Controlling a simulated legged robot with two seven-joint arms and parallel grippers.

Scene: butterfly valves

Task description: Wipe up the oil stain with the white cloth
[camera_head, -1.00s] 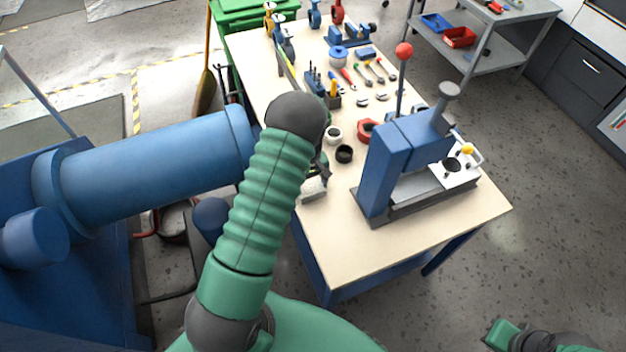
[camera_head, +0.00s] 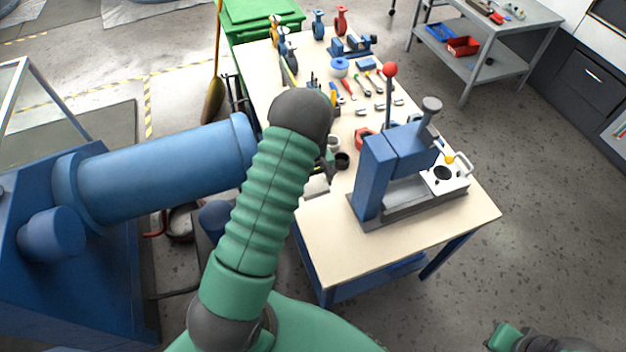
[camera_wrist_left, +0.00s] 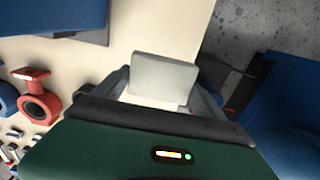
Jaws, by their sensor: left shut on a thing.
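My left gripper (camera_head: 322,172) is over the left edge of the workbench, partly hidden behind my green left forearm. In the left wrist view it is shut on a pale grey-white folded piece, apparently the white cloth (camera_wrist_left: 163,76). The cloth is held between the two fingers, with the pale bench top beyond it. In the head view the cloth is mostly hidden. I cannot make out an oil stain in either view. My right arm shows only as a small part at the bottom right; its gripper is out of view.
The bench's front part is clear.

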